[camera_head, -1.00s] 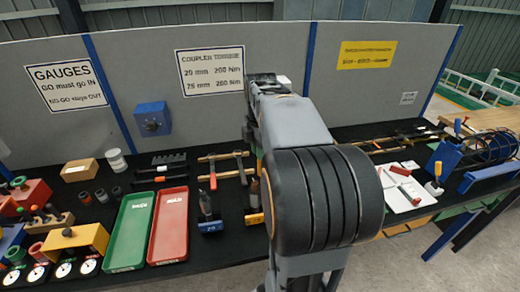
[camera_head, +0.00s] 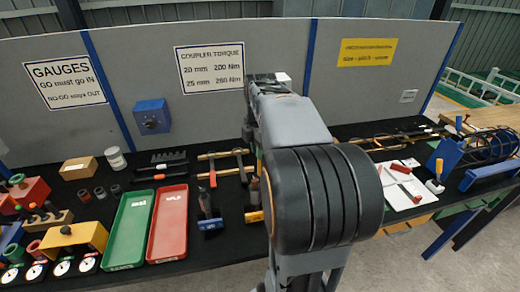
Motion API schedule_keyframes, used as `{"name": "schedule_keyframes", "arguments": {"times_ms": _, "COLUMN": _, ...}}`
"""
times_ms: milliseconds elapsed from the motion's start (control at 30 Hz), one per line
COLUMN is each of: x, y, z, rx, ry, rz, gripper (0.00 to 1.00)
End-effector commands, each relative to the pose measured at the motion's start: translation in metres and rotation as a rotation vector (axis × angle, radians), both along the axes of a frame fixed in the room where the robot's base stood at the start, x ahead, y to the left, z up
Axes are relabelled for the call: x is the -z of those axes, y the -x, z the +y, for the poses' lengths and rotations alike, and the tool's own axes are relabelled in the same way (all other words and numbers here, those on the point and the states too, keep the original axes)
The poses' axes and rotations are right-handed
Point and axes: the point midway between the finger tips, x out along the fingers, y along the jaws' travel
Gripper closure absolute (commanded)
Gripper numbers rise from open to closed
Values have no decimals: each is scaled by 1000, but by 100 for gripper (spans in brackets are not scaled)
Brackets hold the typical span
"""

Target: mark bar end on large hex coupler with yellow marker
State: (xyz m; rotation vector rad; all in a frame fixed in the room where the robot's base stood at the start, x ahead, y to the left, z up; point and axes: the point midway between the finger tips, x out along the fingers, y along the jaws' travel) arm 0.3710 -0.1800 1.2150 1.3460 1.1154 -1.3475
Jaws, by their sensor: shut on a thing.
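My arm (camera_head: 285,150) stands in the middle of the view, and its end with my gripper is hidden behind its own links. What the gripper holds does not show. An upright dark tool or bar stands in a blue block (camera_head: 211,225) marked with a number, left of my arm. A similar upright piece stands in a yellow block (camera_head: 254,216), partly covered by my arm. Small dark cylinders, perhaps couplers (camera_head: 100,193), stand on the bench at left. I cannot pick out the large hex coupler or the yellow marker for certain.
A green tray (camera_head: 128,258) and a red tray (camera_head: 168,249) lie on the black bench. Gauges (camera_head: 62,267) and coloured blocks crowd the far left. White sheets (camera_head: 404,198) with small tools lie at right, beside a blue stand (camera_head: 445,158) and a rebar cage (camera_head: 485,147). A grey panel rises behind.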

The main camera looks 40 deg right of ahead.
Motion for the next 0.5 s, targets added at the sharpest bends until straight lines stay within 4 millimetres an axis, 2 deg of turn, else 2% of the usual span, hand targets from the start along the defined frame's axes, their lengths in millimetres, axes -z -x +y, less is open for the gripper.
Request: {"name": "schedule_keyframes", "arguments": {"times_ms": 500, "x": 7, "y": -1, "z": 3, "rx": -1, "ry": 0, "rz": 0, "gripper": 100}}
